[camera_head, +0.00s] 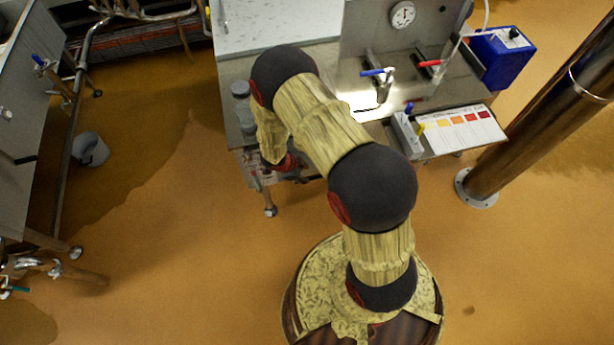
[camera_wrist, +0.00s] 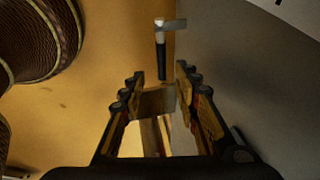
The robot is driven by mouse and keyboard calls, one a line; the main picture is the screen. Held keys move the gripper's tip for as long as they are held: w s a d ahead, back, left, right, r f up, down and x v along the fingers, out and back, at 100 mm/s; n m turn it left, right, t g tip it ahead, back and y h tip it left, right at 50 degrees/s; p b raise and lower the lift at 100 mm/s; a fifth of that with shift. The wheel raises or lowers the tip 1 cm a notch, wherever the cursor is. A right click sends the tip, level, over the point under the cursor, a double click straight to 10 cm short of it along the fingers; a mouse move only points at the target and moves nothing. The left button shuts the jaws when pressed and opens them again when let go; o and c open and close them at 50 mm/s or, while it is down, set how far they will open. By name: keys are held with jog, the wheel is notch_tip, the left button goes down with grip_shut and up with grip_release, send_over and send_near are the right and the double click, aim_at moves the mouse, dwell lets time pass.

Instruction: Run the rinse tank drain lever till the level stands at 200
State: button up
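In the wrist view a lever with a black grip (camera_wrist: 162,62) and a pale metal end joins a small grey metal piece beside a grey wall (camera_wrist: 250,90). I take it for the drain lever; no label on it shows. My gripper (camera_wrist: 160,88) is open, with its two fingers apart and nothing held between them. The lever lies ahead of the fingertips, roughly in line with the gap, and looks apart from both fingers. In the head view my arm hides the gripper and this lever. No level reading can be made out in either view.
A steel bench (camera_head: 235,75) carries blue and red valve handles, a round dial (camera_head: 402,14) and a colour chart (camera_head: 462,128). A blue box (camera_head: 500,55) and a thick pipe (camera_head: 545,110) stand right. A grey bucket (camera_head: 91,149) is left. The floor between is clear.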

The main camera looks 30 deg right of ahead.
jog(key=b+x, duration=0.3)
jog(key=x, duration=0.4)
jog(key=shift+w+d+f+b, duration=0.1)
jog(key=shift+d+f+b, duration=0.15)
jog(key=shift+f+b, duration=0.1)
jog(key=shift+r, duration=0.1)
jog(key=c, duration=0.3)
grip_shut()
dwell(0.3)
